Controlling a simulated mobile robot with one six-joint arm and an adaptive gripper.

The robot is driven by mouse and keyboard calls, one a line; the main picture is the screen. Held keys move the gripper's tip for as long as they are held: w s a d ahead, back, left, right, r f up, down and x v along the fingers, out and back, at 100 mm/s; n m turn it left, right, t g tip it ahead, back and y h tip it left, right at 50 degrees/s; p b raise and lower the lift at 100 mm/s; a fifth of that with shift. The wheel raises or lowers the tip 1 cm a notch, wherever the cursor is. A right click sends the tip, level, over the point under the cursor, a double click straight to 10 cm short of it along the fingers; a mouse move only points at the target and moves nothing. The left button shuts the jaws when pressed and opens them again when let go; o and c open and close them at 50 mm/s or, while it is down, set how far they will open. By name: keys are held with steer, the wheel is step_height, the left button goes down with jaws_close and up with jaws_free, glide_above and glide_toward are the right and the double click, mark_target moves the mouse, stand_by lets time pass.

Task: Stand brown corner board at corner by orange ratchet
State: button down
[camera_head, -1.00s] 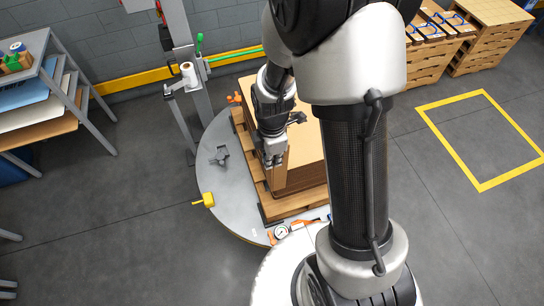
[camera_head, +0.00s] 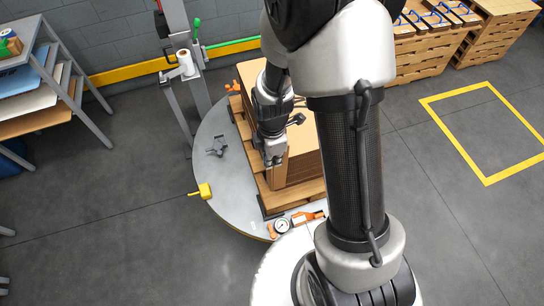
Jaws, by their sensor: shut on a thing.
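A stack of brown sheets (camera_head: 300,135) sits on a wooden pallet on the round grey turntable (camera_head: 215,178). My gripper (camera_head: 273,160) points down at the stack's near left corner. It is shut on the brown corner board (camera_head: 278,175), which shows as a short upright strip below the fingers. It looks close against the corner; I cannot tell whether it touches. My fingers hide its upper part. One orange ratchet (camera_head: 308,217) lies at the turntable's near edge. Another orange piece (camera_head: 233,87) shows at the pallet's far left.
A round gauge (camera_head: 282,225) lies near the front ratchet. A yellow block (camera_head: 203,190) and a dark grey handled part (camera_head: 216,146) are left of the stack. A grey post (camera_head: 195,70) stands behind. My arm hides the stack's right side.

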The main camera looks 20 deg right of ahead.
mark_target(272, 170)
step_height(272, 170, down, 6)
steer(key=shift+s+f+b, duration=0.15)
steer(key=shift+f+b, duration=0.1)
steer(key=shift+b, duration=0.15)
steer(key=shift+w+r, duration=0.25)
stand_by(0.4)
steer(key=shift+f, duration=0.3)
stand_by(0.7)
